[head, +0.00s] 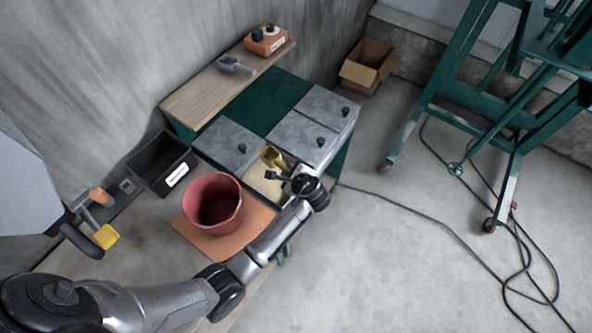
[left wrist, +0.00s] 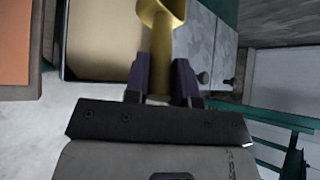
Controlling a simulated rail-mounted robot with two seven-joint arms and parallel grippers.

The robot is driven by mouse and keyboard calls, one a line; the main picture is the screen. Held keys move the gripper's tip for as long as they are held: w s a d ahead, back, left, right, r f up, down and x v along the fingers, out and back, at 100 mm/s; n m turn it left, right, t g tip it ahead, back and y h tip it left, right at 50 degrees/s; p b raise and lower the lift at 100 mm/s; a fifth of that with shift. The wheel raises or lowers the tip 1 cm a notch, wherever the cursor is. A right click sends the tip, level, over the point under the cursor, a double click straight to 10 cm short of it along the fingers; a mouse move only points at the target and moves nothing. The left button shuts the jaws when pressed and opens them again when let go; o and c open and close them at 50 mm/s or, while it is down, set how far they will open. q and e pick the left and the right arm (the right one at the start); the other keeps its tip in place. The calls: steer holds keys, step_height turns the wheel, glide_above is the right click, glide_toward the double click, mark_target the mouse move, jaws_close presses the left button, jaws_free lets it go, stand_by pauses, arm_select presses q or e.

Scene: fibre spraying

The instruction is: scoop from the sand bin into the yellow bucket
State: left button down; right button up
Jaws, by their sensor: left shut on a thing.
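A brass-yellow scoop (head: 268,155) is held in my left gripper (head: 284,178). The left wrist view shows the scoop's handle (left wrist: 160,70) between the two dark fingers, with part of its bowl at the top edge. The sand bin (head: 262,190) is the open compartment with a tan surface; it also shows in the left wrist view (left wrist: 105,40). The scoop is over the bin's far side; I cannot tell whether it touches the sand or holds any. The only bucket in view is red (head: 212,203), not yellow, and stands upright left of the bin. My right gripper is not in view.
The bucket stands on an orange mat (head: 252,222). A black tray (head: 160,163) is behind it. Grey lidded bins (head: 228,141) with black knobs adjoin the sand bin. A wooden shelf (head: 200,98) stands behind. A green frame (head: 450,110) and cables (head: 440,222) are right.

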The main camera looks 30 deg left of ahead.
arm_select(q)
step_height(320, 180, down, 2)
steer(key=shift+s+a+b, duration=0.1)
steer(key=shift+a+b, duration=0.05)
steer(key=shift+b, duration=0.7)
step_height(320, 180, down, 11)
steer(key=g+h+b, duration=0.1)
steer(key=b, duration=0.6)
steer(key=shift+a+h+b, duration=0.35)
steer(key=shift+h+b, duration=0.05)
steer(key=shift+f, duration=0.25)
steer(key=shift+r, duration=0.1)
